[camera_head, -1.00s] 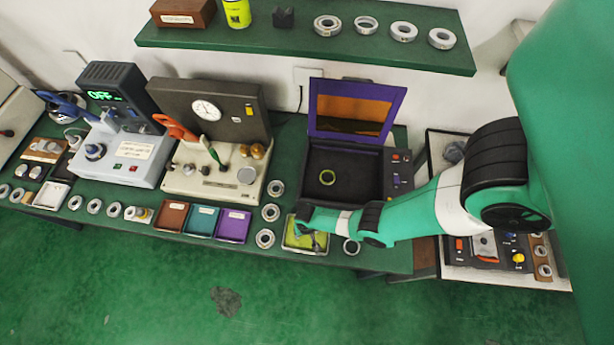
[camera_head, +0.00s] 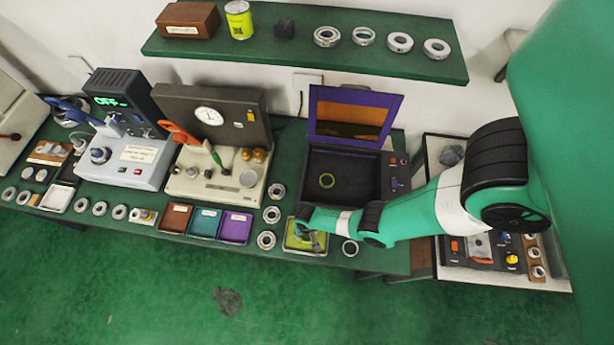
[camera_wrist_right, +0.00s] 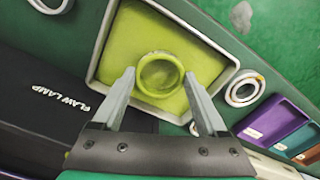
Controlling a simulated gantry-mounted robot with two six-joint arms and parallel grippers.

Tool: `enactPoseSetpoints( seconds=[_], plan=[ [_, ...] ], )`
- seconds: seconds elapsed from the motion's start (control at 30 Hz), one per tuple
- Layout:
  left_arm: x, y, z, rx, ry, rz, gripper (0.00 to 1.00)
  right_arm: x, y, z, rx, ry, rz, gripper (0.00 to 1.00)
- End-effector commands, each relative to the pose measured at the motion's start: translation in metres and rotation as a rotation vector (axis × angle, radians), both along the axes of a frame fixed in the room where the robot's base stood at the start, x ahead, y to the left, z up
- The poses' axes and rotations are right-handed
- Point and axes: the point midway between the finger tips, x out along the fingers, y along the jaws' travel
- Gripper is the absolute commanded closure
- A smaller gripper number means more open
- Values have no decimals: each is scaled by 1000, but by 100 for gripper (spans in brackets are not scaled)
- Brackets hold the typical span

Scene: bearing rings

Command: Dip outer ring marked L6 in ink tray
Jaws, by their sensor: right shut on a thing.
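The ink tray (camera_head: 290,246) is a shallow pale-rimmed tray with yellow-green ink at the bench's front edge. It also fills the middle of the right wrist view (camera_wrist_right: 120,48). A ring (camera_wrist_right: 160,93) coloured yellow-green like the ink is in the tray. My right gripper (camera_wrist_right: 158,77) is shut on this ring, one finger on each side. In the head view my right gripper (camera_head: 308,232) is over the tray and hides the ring. No L6 marking can be read. My left gripper is not in view.
Brown, teal and purple trays (camera_head: 236,227) are further left.

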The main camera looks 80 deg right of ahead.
Motion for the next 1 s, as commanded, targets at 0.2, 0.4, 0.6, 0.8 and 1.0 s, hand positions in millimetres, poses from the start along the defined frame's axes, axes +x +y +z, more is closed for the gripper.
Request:
enactPoseSetpoints(
  seconds=[0.2, 0.4, 0.6, 0.8, 1.0],
  plan=[
    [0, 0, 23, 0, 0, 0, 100, 0, 0, 23, 0, 0, 0, 84],
    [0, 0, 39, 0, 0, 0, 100, 0, 0, 39, 0, 0, 0, 84],
    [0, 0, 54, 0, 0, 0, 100, 0, 0, 54, 0, 0, 0, 84],
    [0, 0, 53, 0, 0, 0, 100, 0, 0, 53, 0, 0, 0, 84],
    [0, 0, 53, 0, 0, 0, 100, 0, 0, 53, 0, 0, 0, 84]
  ],
)
